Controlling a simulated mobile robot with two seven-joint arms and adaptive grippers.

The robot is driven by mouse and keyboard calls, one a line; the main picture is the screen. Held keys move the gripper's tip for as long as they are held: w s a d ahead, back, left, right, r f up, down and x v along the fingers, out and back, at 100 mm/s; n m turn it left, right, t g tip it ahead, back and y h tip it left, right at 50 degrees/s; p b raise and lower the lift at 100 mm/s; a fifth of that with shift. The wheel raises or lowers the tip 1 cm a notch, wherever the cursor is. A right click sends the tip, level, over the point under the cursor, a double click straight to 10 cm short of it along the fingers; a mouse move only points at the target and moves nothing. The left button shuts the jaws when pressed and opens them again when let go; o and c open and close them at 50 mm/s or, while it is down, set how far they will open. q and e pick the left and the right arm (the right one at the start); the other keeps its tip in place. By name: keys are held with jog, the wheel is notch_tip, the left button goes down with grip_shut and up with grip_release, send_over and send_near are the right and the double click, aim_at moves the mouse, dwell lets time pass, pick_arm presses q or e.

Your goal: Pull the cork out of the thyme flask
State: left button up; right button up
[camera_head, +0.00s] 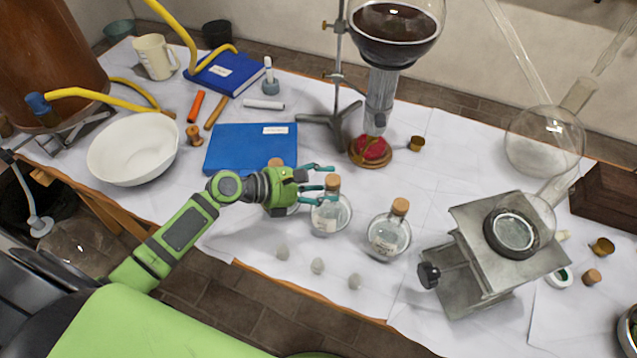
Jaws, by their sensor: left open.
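Several small round glass flasks with corks stand on the white-covered table; their labels are too small to read, so I cannot tell which is thyme. The middle flask (331,217) is upright, with its cork (332,183) in its neck. My left gripper (327,183) is open, its teal fingers pointing right at this cork, one on the far side and one on the near side. I cannot tell whether they touch it. The right flask (387,237) is also corked (400,206). Another cork (276,162) shows behind my gripper, which hides most of what is under it. My right gripper is out of view.
A metal stand (490,230) with a ring is on the right. A blue book (240,150) and white bowl (134,150) lie left. Small grey stones (317,266) line the front edge.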

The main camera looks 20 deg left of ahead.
pick_arm(q)
grip_shut()
jog(key=shift+o, duration=0.2)
grip_release()
jog(key=shift+o, duration=1.1)
jog(key=shift+s+a, duration=0.1)
jog(key=v, duration=1.2)
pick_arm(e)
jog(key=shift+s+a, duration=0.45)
